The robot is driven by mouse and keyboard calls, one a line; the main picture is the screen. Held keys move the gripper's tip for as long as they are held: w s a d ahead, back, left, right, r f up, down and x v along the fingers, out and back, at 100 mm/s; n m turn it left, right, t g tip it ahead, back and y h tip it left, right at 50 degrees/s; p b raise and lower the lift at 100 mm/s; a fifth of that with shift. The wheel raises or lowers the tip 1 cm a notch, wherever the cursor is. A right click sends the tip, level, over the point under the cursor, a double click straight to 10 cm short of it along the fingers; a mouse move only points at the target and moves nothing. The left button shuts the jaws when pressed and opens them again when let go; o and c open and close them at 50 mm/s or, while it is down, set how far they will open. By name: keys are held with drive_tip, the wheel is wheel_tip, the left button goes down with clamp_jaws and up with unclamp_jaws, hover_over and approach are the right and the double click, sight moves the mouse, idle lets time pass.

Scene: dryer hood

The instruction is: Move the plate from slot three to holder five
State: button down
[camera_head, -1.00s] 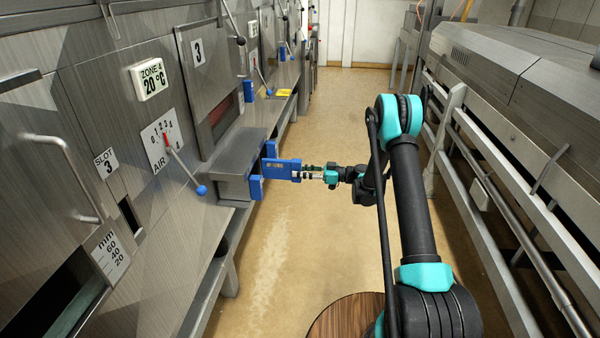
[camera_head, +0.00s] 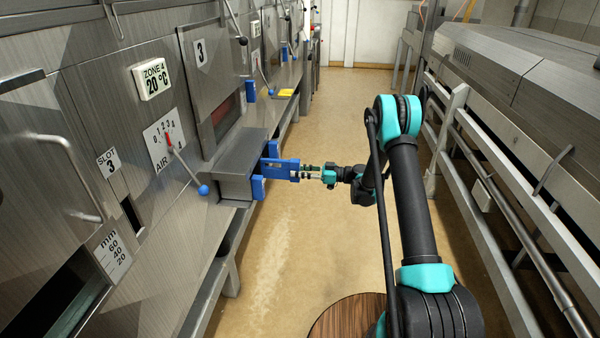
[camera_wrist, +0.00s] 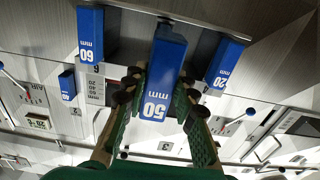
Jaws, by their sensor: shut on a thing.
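My gripper (camera_head: 300,173) is shut on a blue plate (camera_head: 279,169) at the front of a grey metal box on the left wall. In the wrist view the plate (camera_wrist: 162,75) is marked 50 mm and lies between my two fingers (camera_wrist: 160,98). Its far end meets the dark opening of the box, and I cannot tell how deep it sits. Two other blue plates flank it, one marked 60 mm (camera_wrist: 90,35) and one that looks like 20 mm (camera_wrist: 222,65). The slot 3 sign (camera_head: 107,162) is on the wall at left, above a dark narrow slot (camera_head: 131,214).
The grey box (camera_head: 240,165) juts out over the aisle. A blue-knobbed air lever (camera_head: 203,190) stands close to its left. A rail and machine (camera_head: 470,130) line the right side. The floor (camera_head: 285,235) between is clear.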

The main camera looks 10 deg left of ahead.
sight(261, 168)
drive_tip(key=shift+w+a, duration=0.15)
drive_tip(key=shift+a, duration=5.75)
drive_tip(key=c, duration=1.1)
unclamp_jaws()
drive_tip(key=shift+c, duration=0.2)
drive_tip(key=d, duration=1.2)
drive_tip(key=shift+s, duration=0.2)
